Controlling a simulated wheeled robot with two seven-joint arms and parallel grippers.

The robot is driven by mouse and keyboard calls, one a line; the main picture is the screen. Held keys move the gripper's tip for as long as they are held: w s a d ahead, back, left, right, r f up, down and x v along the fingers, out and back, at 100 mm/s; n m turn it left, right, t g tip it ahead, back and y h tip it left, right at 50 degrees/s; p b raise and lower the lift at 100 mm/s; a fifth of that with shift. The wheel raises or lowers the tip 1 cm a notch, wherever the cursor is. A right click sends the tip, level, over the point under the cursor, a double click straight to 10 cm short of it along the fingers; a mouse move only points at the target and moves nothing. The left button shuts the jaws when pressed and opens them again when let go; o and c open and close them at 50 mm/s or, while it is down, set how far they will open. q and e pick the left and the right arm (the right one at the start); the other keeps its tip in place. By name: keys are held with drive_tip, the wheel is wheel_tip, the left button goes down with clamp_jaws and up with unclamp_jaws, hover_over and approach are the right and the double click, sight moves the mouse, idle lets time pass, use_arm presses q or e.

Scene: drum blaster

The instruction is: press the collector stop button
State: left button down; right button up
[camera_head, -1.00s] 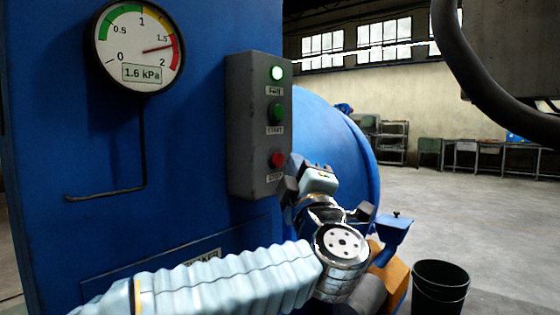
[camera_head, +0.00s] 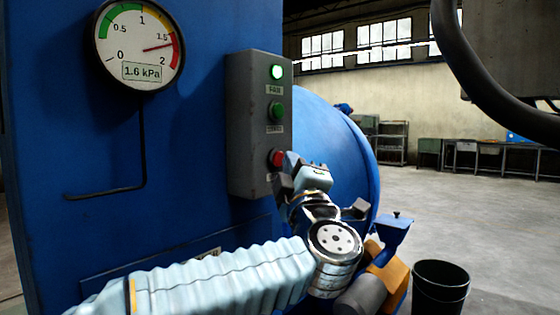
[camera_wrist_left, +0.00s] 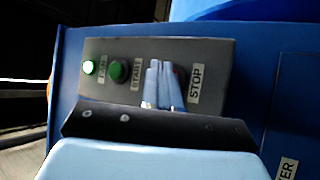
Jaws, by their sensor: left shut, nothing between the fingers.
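The red stop button (camera_head: 277,159) is the lowest control on a grey control box (camera_head: 245,130) fixed to the blue collector wall. My left gripper (camera_head: 285,166) is shut and empty, with its fingertips right at the stop button in the head view. I cannot tell whether the fingertips touch the button. The right gripper is not in view.
Above the stop button sit a green start button (camera_head: 276,111) and a lit green fan lamp (camera_head: 277,72). A pressure gauge (camera_head: 138,45) reads 1.6 kPa. A black bin (camera_head: 440,285) stands at lower right. A dark hose (camera_head: 480,80) hangs at upper right.

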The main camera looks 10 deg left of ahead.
use_arm(q)
drive_tip(key=shift+w+a, duration=0.25)
drive_tip(key=shift+a, duration=0.15)
idle(0.7)
idle(0.3)
drive_tip(key=shift+s+d, duration=0.5)
drive_tip(key=shift+d, duration=0.25)
drive_tip(key=shift+s+d, duration=0.7)
drive_tip(key=shift+d, duration=0.35)
drive_tip(key=shift+s+d, duration=0.7)
drive_tip(key=shift+d, duration=0.35)
